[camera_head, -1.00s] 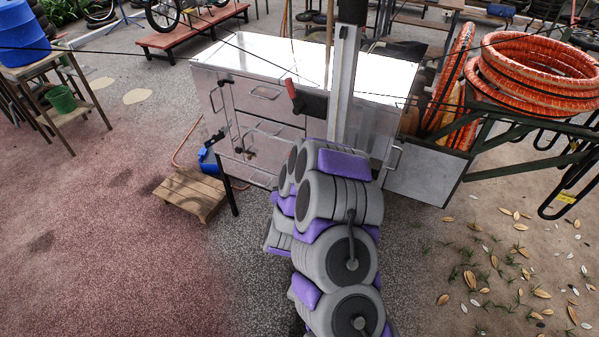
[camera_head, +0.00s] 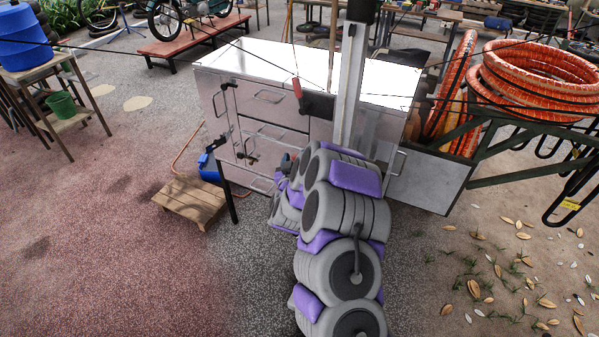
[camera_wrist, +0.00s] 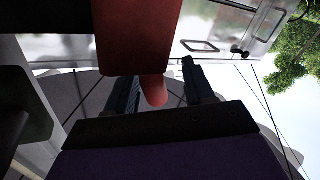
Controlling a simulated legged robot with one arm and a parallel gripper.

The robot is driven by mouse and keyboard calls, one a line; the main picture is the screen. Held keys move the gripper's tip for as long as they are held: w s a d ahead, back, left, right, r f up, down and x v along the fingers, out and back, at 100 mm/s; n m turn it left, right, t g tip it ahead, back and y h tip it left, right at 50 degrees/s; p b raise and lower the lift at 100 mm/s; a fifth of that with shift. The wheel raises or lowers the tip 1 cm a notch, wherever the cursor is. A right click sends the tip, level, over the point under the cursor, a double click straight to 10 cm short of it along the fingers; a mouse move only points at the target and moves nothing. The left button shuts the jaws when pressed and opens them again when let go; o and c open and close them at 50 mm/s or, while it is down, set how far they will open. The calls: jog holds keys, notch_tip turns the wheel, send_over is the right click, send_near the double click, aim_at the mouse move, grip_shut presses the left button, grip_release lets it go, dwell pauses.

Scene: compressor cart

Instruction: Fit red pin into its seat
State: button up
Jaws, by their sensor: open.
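In the wrist view, a broad red piece (camera_wrist: 138,35) hangs from the top, with a rounded red tip (camera_wrist: 154,91) below it. The tip shows between the two dark fingers of my gripper (camera_wrist: 160,90), which are apart. I cannot tell whether the fingers touch it. I cannot tell which red part is the pin, and I make out no seat. My grey and purple arm hides the gripper in the head view.
The metal cart (camera_head: 385,78) stands ahead, with drawers and handles on its front. A low wooden stool (camera_head: 190,198) and a dark upright post are left of my arm. Orange hose coils (camera_head: 530,75) lie on a green rack at right. Open ground lies front left.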

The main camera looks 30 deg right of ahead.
jog(key=shift+w+d, duration=0.25)
jog(key=shift+w, duration=0.25)
jog(key=shift+d, duration=0.55)
jog(key=shift+c, duration=0.7)
jog(key=c, duration=0.3)
jog(key=shift+a, duration=0.35)
jog(key=c, duration=0.4)
grip_shut()
